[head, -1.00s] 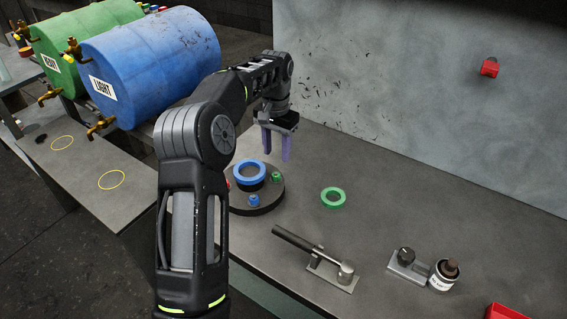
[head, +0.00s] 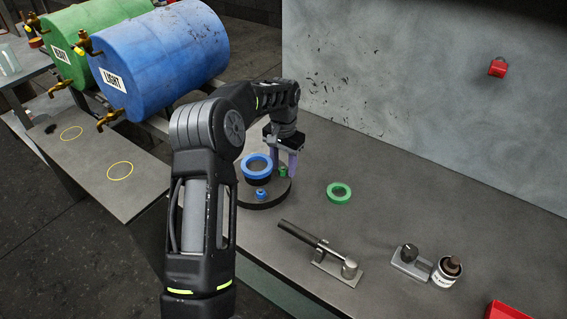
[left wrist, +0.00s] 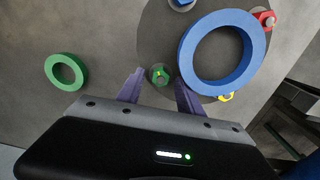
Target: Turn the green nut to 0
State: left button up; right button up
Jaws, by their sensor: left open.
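The green nut (head: 283,170) sits on the dark round base (head: 263,200). In the left wrist view the green nut (left wrist: 158,74) lies between the tips of the two purple fingers, with a yellow mark on its top. My left gripper (head: 284,166) is open and points down over it, one finger on each side and a gap on both sides. The fingers partly hide the nut in the head view. My right gripper is not in view.
A blue ring (head: 257,167) stands on the base close beside the nut. A blue nut (head: 261,194) is at its front, and red and yellow nuts (left wrist: 264,20) show in the wrist view. A loose green ring (head: 339,193) and a long-handled tool (head: 318,246) lie on the bench.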

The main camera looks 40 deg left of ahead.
pick_arm(q)
grip_shut()
dwell(0.4)
